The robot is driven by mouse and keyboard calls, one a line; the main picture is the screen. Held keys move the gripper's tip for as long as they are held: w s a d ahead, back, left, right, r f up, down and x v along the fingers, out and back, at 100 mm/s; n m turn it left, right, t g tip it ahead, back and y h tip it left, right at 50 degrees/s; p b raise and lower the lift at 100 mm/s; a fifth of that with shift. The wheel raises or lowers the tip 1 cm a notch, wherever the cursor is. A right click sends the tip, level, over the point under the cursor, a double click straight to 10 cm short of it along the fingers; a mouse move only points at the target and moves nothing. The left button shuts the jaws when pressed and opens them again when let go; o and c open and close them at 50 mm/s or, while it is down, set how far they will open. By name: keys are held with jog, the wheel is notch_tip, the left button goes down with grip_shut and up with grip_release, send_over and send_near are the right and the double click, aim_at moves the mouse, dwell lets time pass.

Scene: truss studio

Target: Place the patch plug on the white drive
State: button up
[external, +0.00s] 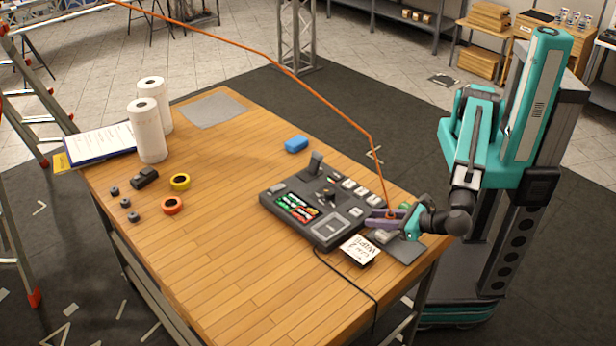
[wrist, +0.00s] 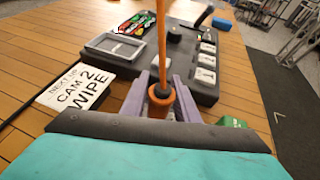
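My gripper (external: 388,217) is at the near right of the table, beside the console's right corner. Its two purple-grey fingers (wrist: 160,100) close on both sides of an orange patch plug (wrist: 161,105), with an orange cable rising from it. In the external view the plug (external: 390,216) is small and partly covered by the fingers. A small whitish block (external: 381,236) below the fingers may be the white drive; I cannot be sure. A green block (external: 404,207) lies by the gripper, and shows in the wrist view (wrist: 230,122). What is directly under the plug is hidden.
The dark console (external: 300,232) has keys, a lever and colored pieces. A lettered card (external: 360,249) and grey mat (external: 408,250) lie at the near edge. The cable (external: 300,80) crosses overhead.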

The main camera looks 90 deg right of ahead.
jog(key=shift+r, duration=0.15)
jog(key=shift+s+a, duration=0.1)
jog(key=shift+s, duration=0.05)
jog(key=b+v, duration=0.3)
jog(key=v, duration=0.7)
jog(key=shift+s+a+r, duration=0.1)
jog(key=shift+a+r, duration=0.05)
jog(key=shift+s+a+r, duration=0.25)
jog(key=shift+s+r, duration=0.05)
jog(key=shift+s, duration=0.3)
